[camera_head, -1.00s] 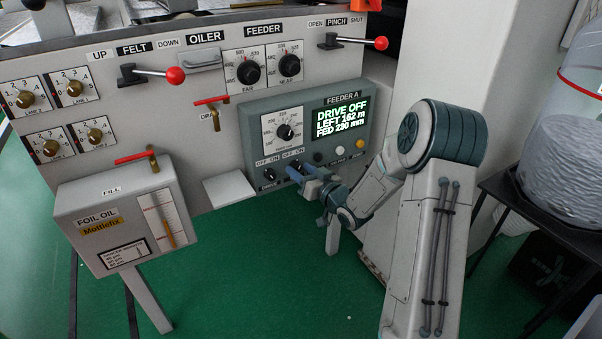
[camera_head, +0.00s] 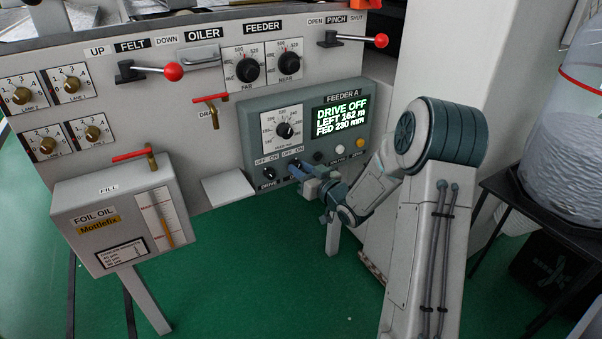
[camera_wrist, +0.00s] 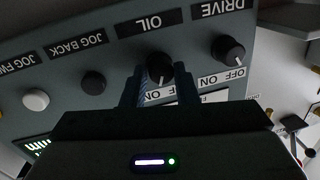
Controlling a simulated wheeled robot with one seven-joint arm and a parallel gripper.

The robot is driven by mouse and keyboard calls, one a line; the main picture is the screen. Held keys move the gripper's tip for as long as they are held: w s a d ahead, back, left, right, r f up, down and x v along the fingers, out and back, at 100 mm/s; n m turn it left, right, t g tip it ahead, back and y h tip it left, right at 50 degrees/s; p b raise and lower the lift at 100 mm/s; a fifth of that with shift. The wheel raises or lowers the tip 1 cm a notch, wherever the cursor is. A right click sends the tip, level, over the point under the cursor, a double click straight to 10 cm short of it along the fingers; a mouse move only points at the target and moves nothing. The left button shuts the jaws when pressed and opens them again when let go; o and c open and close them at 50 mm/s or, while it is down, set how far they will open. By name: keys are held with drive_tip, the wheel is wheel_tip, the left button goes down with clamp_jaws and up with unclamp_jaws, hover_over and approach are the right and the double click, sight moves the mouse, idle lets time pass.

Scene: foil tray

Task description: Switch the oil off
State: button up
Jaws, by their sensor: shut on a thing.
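The oil switch is a black rotary knob (camera_wrist: 158,67) under the label OIL in the upside-down wrist view. Its OFF and ON marks are partly covered by my fingers, and I cannot tell surely which mark its white pointer line is on. My gripper (camera_head: 297,168) is at the lower part of the feeder panel (camera_head: 247,135). In the wrist view its two blue-grey fingers stand on either side of the oil knob, shut on it. In the head view the gripper mostly hides the knob.
The black drive knob (camera_wrist: 229,48) is close beside the oil knob, its pointer toward OFF. On the other side are a dark jog-back button (camera_wrist: 93,83) and a white button (camera_wrist: 36,99). The panel screen (camera_head: 340,119) reads DRIVE OFF. A foil oil tank (camera_head: 122,222) stands left.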

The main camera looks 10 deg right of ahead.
drive_tip(key=n+b, duration=0.4)
drive_tip(key=n+h+b, duration=0.1)
drive_tip(key=n+b, duration=0.4)
drive_tip(key=shift+s+a+g+h, duration=0.1)
drive_tip(key=shift+a+g+h, duration=0.1)
drive_tip(key=shift+g+h, duration=0.1)
drive_tip(key=shift+r+n+b, duration=0.1)
drive_tip(key=shift+n+b, duration=0.25)
drive_tip(key=shift+n, duration=0.05)
drive_tip(key=o, duration=1)
drive_tip(key=p+v, duration=0.4)
drive_tip(key=v, duration=0.9)
drive_tip(key=shift+s+d, duration=0.2)
drive_tip(key=shift+s, duration=0.15)
